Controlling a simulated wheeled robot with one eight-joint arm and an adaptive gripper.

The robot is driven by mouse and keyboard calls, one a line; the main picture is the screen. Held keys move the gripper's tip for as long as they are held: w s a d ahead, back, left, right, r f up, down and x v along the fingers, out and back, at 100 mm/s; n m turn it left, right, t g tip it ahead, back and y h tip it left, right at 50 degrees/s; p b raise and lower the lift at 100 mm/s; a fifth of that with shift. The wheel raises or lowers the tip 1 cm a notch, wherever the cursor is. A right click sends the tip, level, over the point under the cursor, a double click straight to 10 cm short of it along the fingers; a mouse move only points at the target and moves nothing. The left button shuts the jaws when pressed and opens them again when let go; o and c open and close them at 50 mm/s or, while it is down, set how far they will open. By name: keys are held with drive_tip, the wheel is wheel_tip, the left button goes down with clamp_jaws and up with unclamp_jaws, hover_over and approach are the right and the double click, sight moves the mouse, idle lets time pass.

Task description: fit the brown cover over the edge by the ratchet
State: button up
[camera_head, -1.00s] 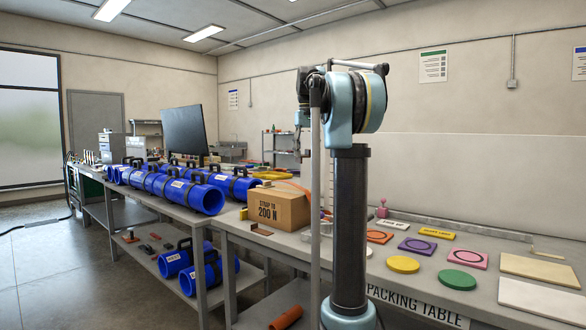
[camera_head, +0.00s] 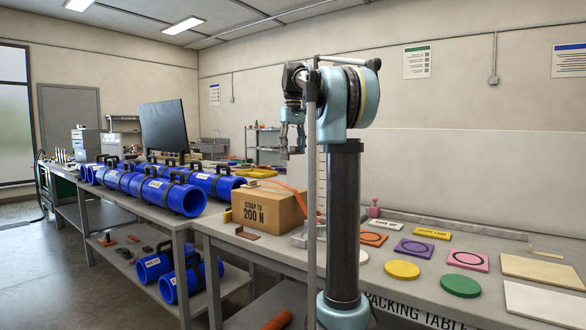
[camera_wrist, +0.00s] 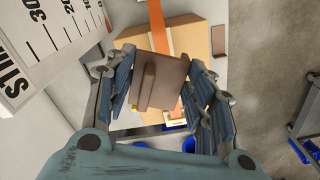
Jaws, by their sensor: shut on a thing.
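A brown cover (camera_wrist: 148,82), an angled piece with a raised flange, is between the fingers of my gripper (camera_wrist: 161,75) in the wrist view. My gripper is shut on it, above the cardboard box (camera_wrist: 190,38). In the head view my gripper (camera_head: 291,150) is raised behind and above the box (camera_head: 253,210), left of my column; the held cover is too small there to make out clearly. An orange strap (camera_wrist: 157,25) runs over the box and passes behind the cover. I cannot make out the ratchet; the cover and fingers hide part of the box top.
Another brown angled piece (camera_head: 248,233) lies on the packing table in front of the box. A white scale board (camera_wrist: 50,40) stands close on the left in the wrist view. Blue pipes (camera_head: 165,194) lie on the left bench. Coloured discs and plates (camera_head: 460,285) lie to the right.

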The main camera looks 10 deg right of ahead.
sight(291, 152)
drive_tip(key=n, duration=0.2)
drive_tip(key=f+n, duration=0.1)
drive_tip(key=n, duration=0.2)
drive_tip(key=shift+a+f+n, duration=0.15)
drive_tip(key=shift+f+n, duration=0.15)
drive_tip(key=shift+f, duration=0.05)
drive_tip(key=n, duration=0.1)
drive_tip(key=f+n, duration=0.1)
drive_tip(key=n, duration=0.3)
drive_tip(key=shift+w+f, duration=0.1)
drive_tip(key=shift+f, duration=0.2)
drive_tip(key=n, duration=0.2)
drive_tip(key=f+n, duration=0.1)
drive_tip(key=n, duration=0.3)
drive_tip(key=shift+a+f, duration=0.15)
drive_tip(key=shift+f, duration=0.2)
drive_tip(key=shift+f+n, duration=1.6)
drive_tip(key=shift+f, duration=1)
drive_tip(key=shift+f+n, duration=1.6)
drive_tip(key=shift+f, duration=0.95)
drive_tip(key=shift+f, duration=0.1)
drive_tip(key=o, duration=1.1)
drive_tip(key=shift+c, duration=0.2)
